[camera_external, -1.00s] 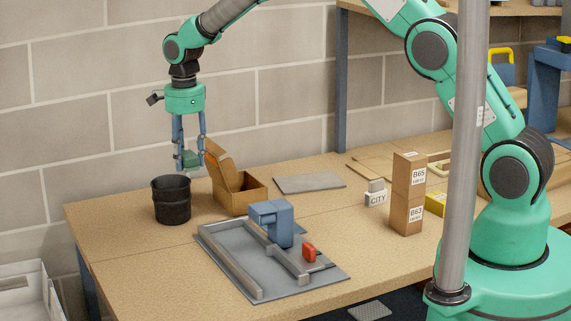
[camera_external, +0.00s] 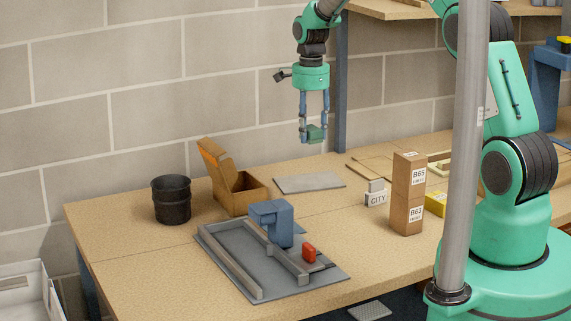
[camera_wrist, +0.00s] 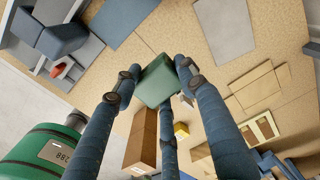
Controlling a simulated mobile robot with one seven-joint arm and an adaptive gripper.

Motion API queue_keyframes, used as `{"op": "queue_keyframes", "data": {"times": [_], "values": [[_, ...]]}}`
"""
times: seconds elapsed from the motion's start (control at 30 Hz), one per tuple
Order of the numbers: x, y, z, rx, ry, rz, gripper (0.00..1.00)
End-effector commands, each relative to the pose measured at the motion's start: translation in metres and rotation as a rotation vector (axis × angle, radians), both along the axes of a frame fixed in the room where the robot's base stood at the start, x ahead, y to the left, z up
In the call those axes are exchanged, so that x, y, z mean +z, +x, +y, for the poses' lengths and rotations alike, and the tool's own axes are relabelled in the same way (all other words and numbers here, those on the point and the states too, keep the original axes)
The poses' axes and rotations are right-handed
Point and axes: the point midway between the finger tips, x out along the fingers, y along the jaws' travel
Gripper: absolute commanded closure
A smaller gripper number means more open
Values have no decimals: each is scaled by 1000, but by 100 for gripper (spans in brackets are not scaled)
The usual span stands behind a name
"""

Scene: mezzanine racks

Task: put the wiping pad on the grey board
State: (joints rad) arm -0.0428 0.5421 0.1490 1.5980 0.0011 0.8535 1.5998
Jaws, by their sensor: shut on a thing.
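The wiping pad is a small green block (camera_external: 316,134), also seen in the wrist view (camera_wrist: 155,82). My gripper (camera_external: 313,139) is shut on it and holds it in the air, fingers pointing down. The grey board (camera_external: 309,182) is a thin flat light grey sheet lying on the table near the back, bare on top. In the external view the pad appears above its right end; how far apart they are in depth I cannot tell. In the wrist view a light grey sheet (camera_wrist: 222,28), which looks like the board, lies up and right of the pad.
Two stacked cardboard boxes (camera_external: 407,195) and a CITY sign (camera_external: 376,196) stand to the right. An open cardboard box (camera_external: 233,190) and black bin (camera_external: 171,200) stand left. A grey metal fixture (camera_external: 225,264) with a blue block (camera_external: 272,222) is in front.

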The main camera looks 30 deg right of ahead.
Motion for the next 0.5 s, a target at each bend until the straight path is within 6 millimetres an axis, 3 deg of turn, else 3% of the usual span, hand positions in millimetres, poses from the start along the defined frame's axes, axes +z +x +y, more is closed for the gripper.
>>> {"op": "queue_keyframes", "data": {"times": [0.1,0.3,0.43,0.5], "values": [[0,-5,-29,-6,0,-1,85],[-1,-15,-65,-10,0,0,85],[-1,-21,-86,-13,0,1,85],[-17,-21,-83,-10,1,4,85]]}}
